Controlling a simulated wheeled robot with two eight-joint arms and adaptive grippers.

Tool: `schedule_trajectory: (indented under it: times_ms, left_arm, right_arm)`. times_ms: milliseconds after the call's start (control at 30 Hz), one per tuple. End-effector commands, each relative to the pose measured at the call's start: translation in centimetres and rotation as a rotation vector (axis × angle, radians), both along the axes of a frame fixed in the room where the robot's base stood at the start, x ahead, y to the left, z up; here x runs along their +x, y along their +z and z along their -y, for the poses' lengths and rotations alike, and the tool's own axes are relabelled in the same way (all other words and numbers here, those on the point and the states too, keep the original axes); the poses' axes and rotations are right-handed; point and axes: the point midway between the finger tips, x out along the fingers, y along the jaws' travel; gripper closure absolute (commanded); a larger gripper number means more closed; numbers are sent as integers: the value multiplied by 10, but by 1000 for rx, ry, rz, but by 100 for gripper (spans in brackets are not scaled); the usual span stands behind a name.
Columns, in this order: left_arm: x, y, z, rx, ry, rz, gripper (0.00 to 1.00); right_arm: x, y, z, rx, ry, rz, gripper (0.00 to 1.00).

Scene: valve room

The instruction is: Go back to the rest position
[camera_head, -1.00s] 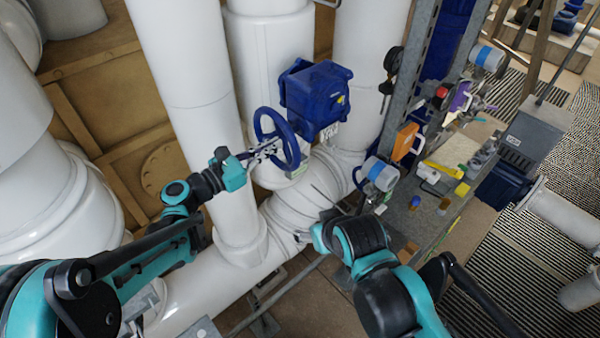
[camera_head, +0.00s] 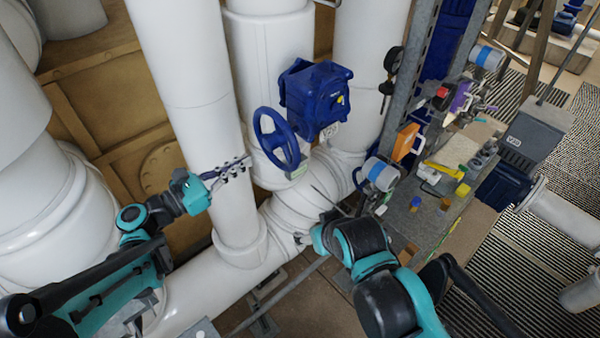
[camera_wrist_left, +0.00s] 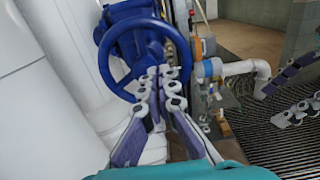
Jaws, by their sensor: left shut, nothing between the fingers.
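My left gripper (camera_head: 240,163) is shut and empty, in front of the white vertical pipe. It is left of the blue handwheel (camera_head: 277,138) and apart from it. In the left wrist view its fingers (camera_wrist_left: 158,74) meet at the tips, with the handwheel (camera_wrist_left: 104,62) behind them. My right arm (camera_head: 352,238) is bent at the lower middle of the head view. Its gripper is mostly hidden there. Finger parts that look like my right gripper (camera_wrist_left: 283,102) show at the right edge of the left wrist view, cut off by the frame.
A blue valve actuator (camera_head: 315,97) sits behind the handwheel. Large white pipes (camera_head: 187,80) stand close to my left arm. A grey workbench (camera_head: 412,222) with several small items, including an orange one (camera_head: 405,141), is at the right. Grated floor (camera_head: 490,280) lies beyond it.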

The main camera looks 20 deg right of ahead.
Motion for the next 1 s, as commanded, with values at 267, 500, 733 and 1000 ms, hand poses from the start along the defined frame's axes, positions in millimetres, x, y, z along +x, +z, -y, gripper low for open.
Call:
schedule_trajectory:
  times_ms: [267, 500, 733, 1000]
  left_arm:
    - [0, -1, 0, 4, 0, 3, 100]
    - [-25, -72, -10, 358, 7, 235, 100]
    - [-83, -204, -74, 1102, -183, 731, 100]
    - [-144, -308, -179, 1796, -719, 1201, 100]
  right_arm:
    - [0, -1, 0, 0, 0, 0, 30]
    - [0, -49, 0, 0, 0, 0, 30]
    - [0, -128, 0, 0, 0, 0, 30]
    - [0, -200, 0, 0, 0, 0, 30]
